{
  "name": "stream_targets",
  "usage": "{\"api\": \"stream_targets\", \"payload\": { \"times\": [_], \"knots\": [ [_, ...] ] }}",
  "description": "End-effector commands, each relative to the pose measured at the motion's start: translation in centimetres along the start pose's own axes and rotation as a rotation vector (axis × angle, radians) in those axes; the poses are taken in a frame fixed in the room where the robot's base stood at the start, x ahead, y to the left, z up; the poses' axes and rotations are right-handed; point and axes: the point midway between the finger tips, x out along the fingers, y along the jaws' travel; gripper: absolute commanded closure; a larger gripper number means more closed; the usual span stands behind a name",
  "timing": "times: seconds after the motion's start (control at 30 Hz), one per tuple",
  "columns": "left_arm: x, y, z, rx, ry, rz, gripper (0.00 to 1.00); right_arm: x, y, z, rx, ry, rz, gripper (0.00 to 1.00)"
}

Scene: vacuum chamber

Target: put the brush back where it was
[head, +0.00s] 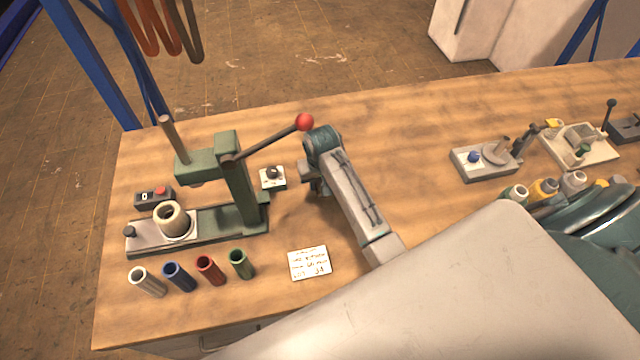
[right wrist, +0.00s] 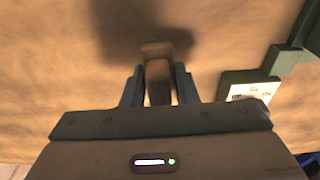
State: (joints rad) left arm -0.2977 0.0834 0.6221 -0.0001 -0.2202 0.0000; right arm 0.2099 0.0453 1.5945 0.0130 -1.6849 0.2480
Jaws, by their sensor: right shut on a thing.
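My right gripper (head: 311,180) hangs over the bench just right of the green press, mostly hidden in the head view by its own arm. In the right wrist view its two fingers (right wrist: 158,88) are shut on a brown, wood-coloured piece, which I take to be the brush (right wrist: 157,70). It sticks out a little beyond the fingertips, with a dark shadow on the bench beyond it. The brush cannot be made out in the head view, and its bristles do not show clearly. My left gripper is not in view.
The green press (head: 240,185), with a red-knobbed lever (head: 304,122), stands left of the gripper. A small white switch box (head: 272,178) is between them. Fixtures (head: 487,160) stand right; the bench middle (head: 400,135) is clear.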

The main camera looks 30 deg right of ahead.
Motion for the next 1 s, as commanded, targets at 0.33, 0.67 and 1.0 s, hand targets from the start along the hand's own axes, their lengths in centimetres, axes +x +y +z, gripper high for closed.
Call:
{"api": "stream_targets", "payload": {
  "times": [0.33, 0.67, 1.0],
  "knots": [
    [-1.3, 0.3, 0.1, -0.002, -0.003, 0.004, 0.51, 2.3, 0.1, 0.4, 0.000, -0.001, 0.001, 0.98],
    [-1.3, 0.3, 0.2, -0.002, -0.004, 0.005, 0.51, 2.6, 0.1, 0.5, 0.000, -0.002, 0.001, 0.54],
    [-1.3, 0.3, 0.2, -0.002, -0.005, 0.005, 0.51, 2.3, 0.1, 0.4, 0.001, -0.001, 0.001, 0.52]
  ]
}}
